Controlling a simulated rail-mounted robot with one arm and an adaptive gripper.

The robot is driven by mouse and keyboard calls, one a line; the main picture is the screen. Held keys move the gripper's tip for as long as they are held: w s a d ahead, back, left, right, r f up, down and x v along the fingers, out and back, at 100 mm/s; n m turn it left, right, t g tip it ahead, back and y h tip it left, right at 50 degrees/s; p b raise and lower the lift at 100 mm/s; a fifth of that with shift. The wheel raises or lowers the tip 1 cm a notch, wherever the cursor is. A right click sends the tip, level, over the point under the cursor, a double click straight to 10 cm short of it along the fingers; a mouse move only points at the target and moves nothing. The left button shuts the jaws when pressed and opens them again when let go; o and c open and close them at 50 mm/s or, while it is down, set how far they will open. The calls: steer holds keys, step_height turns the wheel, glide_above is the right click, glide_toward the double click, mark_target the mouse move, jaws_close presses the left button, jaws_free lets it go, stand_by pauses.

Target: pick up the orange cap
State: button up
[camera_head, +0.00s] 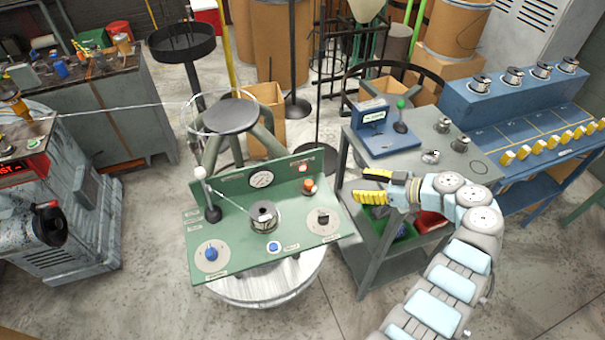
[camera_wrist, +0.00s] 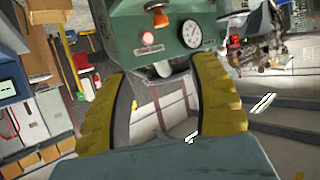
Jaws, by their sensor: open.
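The small orange cap (camera_head: 309,186) sits at the right end of the green control panel (camera_head: 240,240), beside the upright back plate. In the wrist view the orange cap (camera_wrist: 159,18) is near the top centre, above a glowing red light (camera_wrist: 148,39) and left of the dial gauge (camera_wrist: 191,34). My gripper (camera_head: 360,186) is to the right of the panel, apart from the cap. Its yellow fingers are spread with nothing between them; in the wrist view the gripper (camera_wrist: 160,68) frames the floor below the panel.
A grey cart (camera_head: 357,235) stands under my gripper, with a blue device (camera_head: 385,135) on top. A lever with a white ball (camera_head: 200,173) rises at the panel's left. A blue bench (camera_head: 540,125) is at the right. The floor in front of the cart is clear.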

glide_toward(311, 183)
steer(key=x, duration=0.3)
steer(key=r+x, duration=0.1)
steer(key=x, duration=0.1)
steer(key=shift+w+a+f+b, duration=0.1)
steer(key=shift+w+a+b, duration=0.15)
steer(key=shift+a+b, duration=0.1)
steer(key=shift+s+f+b+x, duration=0.1)
steer(key=shift+f+b+x, duration=0.05)
steer(key=shift+x, duration=0.7)
steer(key=shift+s+f+b+x, duration=0.1)
steer(key=shift+f+b+x, duration=0.1)
steer(key=shift+x, duration=0.7)
steer(key=shift+s+f+b+x, duration=0.1)
steer(key=shift+b+x, duration=0.05)
steer(key=shift+x, duration=0.7)
steer(key=shift+d, duration=0.1)
jaws_close()
